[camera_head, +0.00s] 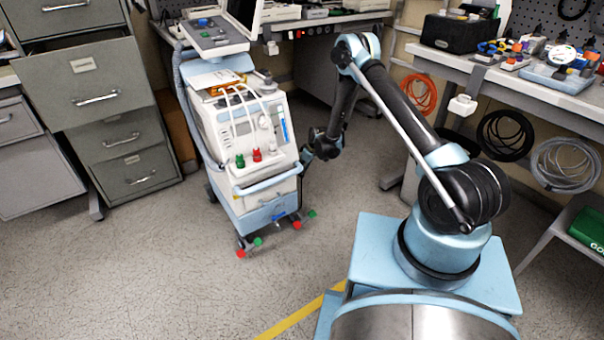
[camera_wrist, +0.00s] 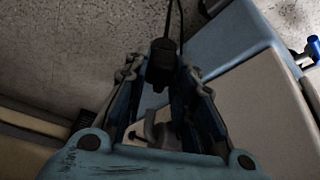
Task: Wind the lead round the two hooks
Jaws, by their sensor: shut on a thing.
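My gripper (camera_head: 308,153) is low beside the right side of the white and pale blue medical cart (camera_head: 268,183). In the wrist view my gripper (camera_wrist: 161,72) is shut on the black plug (camera_wrist: 161,62) of the lead. The thin black lead (camera_wrist: 172,18) runs up from the plug, out of the top of that view. A pale curved piece (camera_wrist: 155,130) shows between the finger bases; I cannot tell whether it is a hook. I cannot make out the two hooks for certain in either view. The lead is too small to tell in the head view.
The cart's side panel (camera_wrist: 262,110) is close to the right of my fingers. Grey drawer cabinets (camera_head: 92,90) stand to the left. A workbench (camera_head: 520,85) with coiled cables (camera_head: 506,135) hanging below is on the right. The floor (camera_head: 150,270) in front is clear.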

